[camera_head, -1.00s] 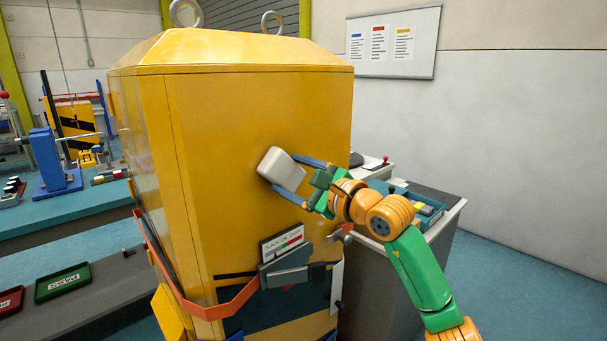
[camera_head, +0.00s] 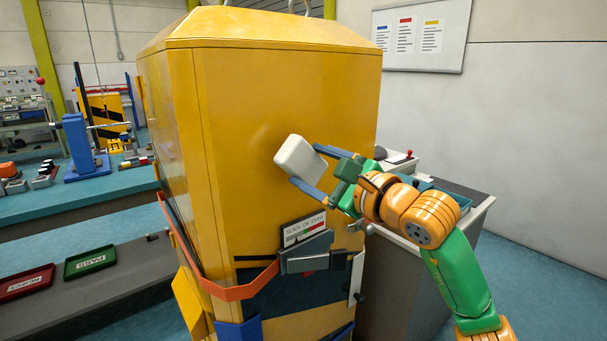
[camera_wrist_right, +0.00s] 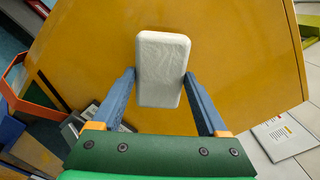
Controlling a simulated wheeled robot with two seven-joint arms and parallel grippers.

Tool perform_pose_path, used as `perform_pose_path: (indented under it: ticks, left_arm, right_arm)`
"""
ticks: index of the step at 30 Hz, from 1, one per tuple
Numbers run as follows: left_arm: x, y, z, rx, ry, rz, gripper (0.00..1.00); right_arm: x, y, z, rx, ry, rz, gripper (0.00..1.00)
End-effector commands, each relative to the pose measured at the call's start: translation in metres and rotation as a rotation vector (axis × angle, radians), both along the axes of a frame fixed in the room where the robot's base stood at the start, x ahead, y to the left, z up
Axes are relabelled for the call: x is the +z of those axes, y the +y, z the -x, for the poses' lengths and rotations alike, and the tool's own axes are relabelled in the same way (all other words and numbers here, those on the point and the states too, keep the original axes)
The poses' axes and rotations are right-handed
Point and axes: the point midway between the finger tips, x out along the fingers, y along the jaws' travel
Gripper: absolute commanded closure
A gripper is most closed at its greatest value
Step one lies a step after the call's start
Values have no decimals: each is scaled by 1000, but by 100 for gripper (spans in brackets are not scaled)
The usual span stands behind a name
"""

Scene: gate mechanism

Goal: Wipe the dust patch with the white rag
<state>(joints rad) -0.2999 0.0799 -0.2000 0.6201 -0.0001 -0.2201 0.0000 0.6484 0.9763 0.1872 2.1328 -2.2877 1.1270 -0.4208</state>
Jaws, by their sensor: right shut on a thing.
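The white rag (camera_head: 300,157) is a pale block with rounded edges, at the front face of the yellow cabinet (camera_head: 235,185). My right gripper (camera_head: 306,165) is shut on it, with one blue finger on each side. In the right wrist view the rag (camera_wrist_right: 162,60) sits upright between the fingertips, with the yellow face behind it. I cannot tell whether the rag touches the face. A faint pale smudge (camera_head: 262,136) shows on the face just left of the rag; I cannot tell if it is the dust patch or a reflection. My left gripper is not in view.
Below the rag, a small sign (camera_head: 303,229) and a grey bracket (camera_head: 306,256) stick out from the cabinet. An orange bar (camera_head: 240,291) runs around its lower front. A grey bench (camera_head: 415,265) stands at the right. Green (camera_head: 90,262) and red (camera_head: 27,283) trays lie at the left.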

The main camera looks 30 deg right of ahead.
Motion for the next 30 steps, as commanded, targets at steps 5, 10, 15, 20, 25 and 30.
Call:
perform_pose_path:
  ticks: [5,10,15,20,25,30]
  left_arm:
    - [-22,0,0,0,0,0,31]
    - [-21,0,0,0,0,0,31]
    - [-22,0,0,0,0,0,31]
    - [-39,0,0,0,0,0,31]
    - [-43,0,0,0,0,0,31]
    - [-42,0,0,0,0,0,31]
  right_arm:
    - [-4,-2,22,-1,-3,3,68]
    - [0,-2,27,0,0,0,68]
    - [0,-2,27,0,0,0,68]
    - [-4,-4,45,-1,-3,1,68]
    - [-1,-4,56,-1,-1,1,68]
    - [0,-4,56,0,0,0,68]
